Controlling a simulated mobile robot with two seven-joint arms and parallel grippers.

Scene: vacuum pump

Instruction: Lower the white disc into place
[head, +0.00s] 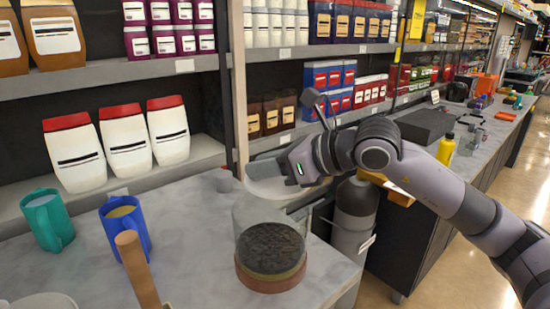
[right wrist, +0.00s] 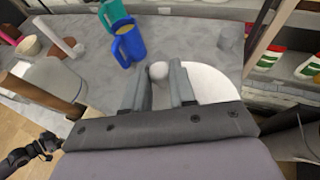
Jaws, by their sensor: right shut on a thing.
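The white disc (head: 268,184) is a pale, shallow round piece at the back of the grey counter. My right gripper (head: 292,168) comes in from the right and is shut on it, holding it above the counter. In the right wrist view the disc (right wrist: 208,82) shows beside the right finger; where the fingers grip it is partly hidden. In front of the disc are a clear cylinder (head: 255,212) and a dark round piece (head: 270,248) on a brownish base. A dark jointed part at the right wrist view's lower left may be my left gripper (right wrist: 40,148).
A teal mug (head: 47,218) and a blue mug (head: 125,227) stand on the left of the counter. A wooden handle (head: 138,270) rises in front. A small grey knob (head: 223,180) is left of the disc. Shelves of bottles and a post (head: 237,90) stand behind.

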